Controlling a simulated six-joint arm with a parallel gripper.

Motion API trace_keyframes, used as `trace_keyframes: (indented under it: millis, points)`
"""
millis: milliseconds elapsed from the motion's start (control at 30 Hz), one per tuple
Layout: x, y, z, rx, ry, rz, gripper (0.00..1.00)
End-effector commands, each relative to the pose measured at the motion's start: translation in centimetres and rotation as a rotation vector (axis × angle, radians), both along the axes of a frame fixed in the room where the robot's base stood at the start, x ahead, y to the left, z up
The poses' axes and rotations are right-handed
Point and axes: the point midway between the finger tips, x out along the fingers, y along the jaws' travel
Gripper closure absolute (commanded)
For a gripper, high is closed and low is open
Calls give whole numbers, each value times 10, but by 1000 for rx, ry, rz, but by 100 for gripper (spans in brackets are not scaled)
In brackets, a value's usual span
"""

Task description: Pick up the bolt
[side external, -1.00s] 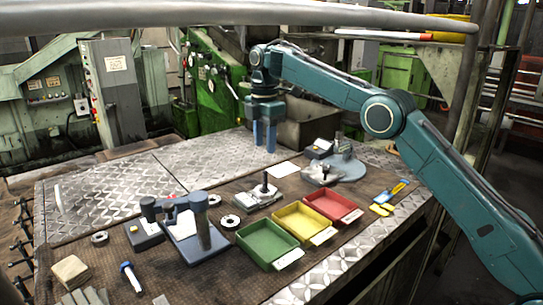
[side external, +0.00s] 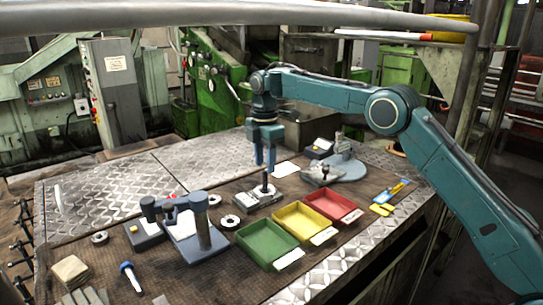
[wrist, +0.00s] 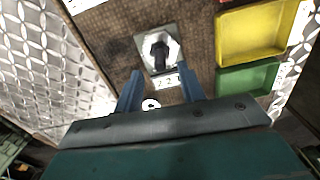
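The dark bolt (side external: 265,186) stands upright on a small grey metal-topped device (side external: 247,201) in the middle of the table. In the wrist view the bolt (wrist: 159,52) is seen from above, on the device's bright plate (wrist: 141,44), with a small number display below it. My gripper (side external: 264,164) points down above the bolt, apart from it. In the wrist view my gripper (wrist: 160,84) is open, with its two blue fingers spread and nothing between them. The bolt lies ahead of the gap, between the lines of the fingers.
Green (side external: 264,262), yellow (side external: 322,239) and red (side external: 352,216) trays stand right of the device. A blue-grey gauge stand (side external: 205,232) is at left, with a ring (side external: 230,221) between. A round-based stand (side external: 350,170) is behind right. The metal plate at back left is mostly clear.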

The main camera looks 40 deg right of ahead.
Motion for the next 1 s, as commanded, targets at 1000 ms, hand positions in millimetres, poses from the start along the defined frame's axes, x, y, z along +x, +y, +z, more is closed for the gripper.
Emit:
trace_keyframes:
  millis: [1000]
  points:
    - [0,0,-51,0,1,0,60]
